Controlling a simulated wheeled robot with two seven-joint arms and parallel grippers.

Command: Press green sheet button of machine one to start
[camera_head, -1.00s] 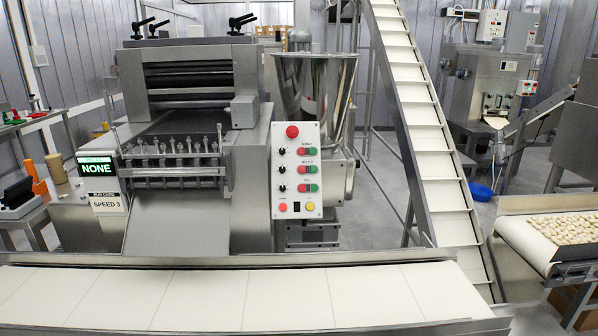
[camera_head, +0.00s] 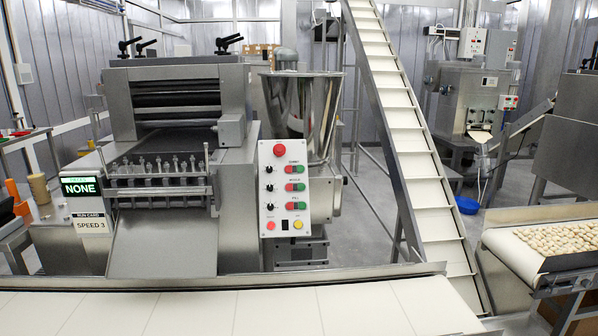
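The machine (camera_head: 180,105) with rollers on top stands at the left centre. Its white control panel (camera_head: 268,240) faces me on the right side of the machine. The panel has a large red button (camera_head: 279,150) at the top, black knobs on the left and three rows of paired red and green buttons (camera_head: 295,187). The small labels are too blurred to read, so I cannot tell which green button is the sheet one. A red and a yellow button sit at the bottom. Neither of my grippers is in view.
A white conveyor belt (camera_head: 200,311) runs across the front, between me and the machine. A sign (camera_head: 81,187) at the left reads NONE and SPEED 3. An inclined conveyor (camera_head: 405,120) rises behind the panel. A belt with pasta (camera_head: 520,250) stands at the right.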

